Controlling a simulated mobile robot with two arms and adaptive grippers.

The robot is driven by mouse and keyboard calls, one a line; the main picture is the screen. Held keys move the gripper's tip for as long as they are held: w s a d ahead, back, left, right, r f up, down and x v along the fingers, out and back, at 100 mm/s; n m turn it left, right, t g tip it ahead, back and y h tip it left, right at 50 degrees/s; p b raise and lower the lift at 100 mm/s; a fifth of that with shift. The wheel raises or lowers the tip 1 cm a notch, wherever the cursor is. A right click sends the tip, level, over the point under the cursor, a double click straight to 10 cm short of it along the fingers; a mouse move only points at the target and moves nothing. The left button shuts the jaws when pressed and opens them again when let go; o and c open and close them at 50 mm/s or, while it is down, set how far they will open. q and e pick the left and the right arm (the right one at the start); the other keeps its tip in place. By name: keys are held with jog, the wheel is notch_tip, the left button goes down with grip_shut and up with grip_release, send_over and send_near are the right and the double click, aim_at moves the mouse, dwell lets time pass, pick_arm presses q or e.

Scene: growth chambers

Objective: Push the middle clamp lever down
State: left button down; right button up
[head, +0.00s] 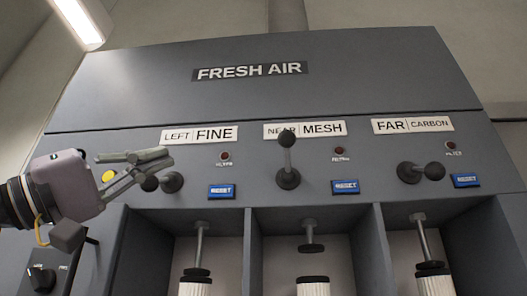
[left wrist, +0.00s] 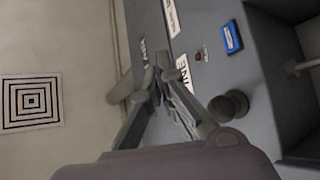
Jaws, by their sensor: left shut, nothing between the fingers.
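The middle clamp lever (head: 287,158) stands upright under the "MESH" label, its ball knob at the top. Below it, the middle clamp pad (head: 312,248) is raised, with a gap above the white filter (head: 313,288). My left gripper (head: 160,158) is shut and empty, in front of the left lever (head: 172,182) in the head view and well left of the middle lever. The left lever lies sideways, its knob to the left and partly behind my gripper. In the left wrist view, my shut fingers (left wrist: 156,84) show beside a dark round lever part (left wrist: 230,104). My right gripper is out of view.
The right lever (head: 420,172) lies sideways, knob to the right. Blue reset buttons (head: 345,187) sit beside the levers, with dark red lamps (head: 339,151) above them. A black knob (head: 42,278) is at lower left. The panel face between my gripper and the middle lever is mostly flat.

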pick_arm(q)
notch_tip(320, 180, up, 12)
jog(key=p, duration=1.1)
send_over(287, 149)
jog(key=w+a, duration=0.1)
jog(key=a, duration=0.5)
jog(key=shift+s+d+f, duration=0.25)
jog(key=shift+d+f, duration=0.1)
jog(key=shift+f, duration=0.2)
jog(key=shift+s+d+f, duration=0.3)
jog(key=shift+f, duration=0.3)
jog(key=shift+s+d+f, duration=0.25)
jog(key=shift+d+f, duration=0.1)
jog(key=shift+f, duration=0.2)
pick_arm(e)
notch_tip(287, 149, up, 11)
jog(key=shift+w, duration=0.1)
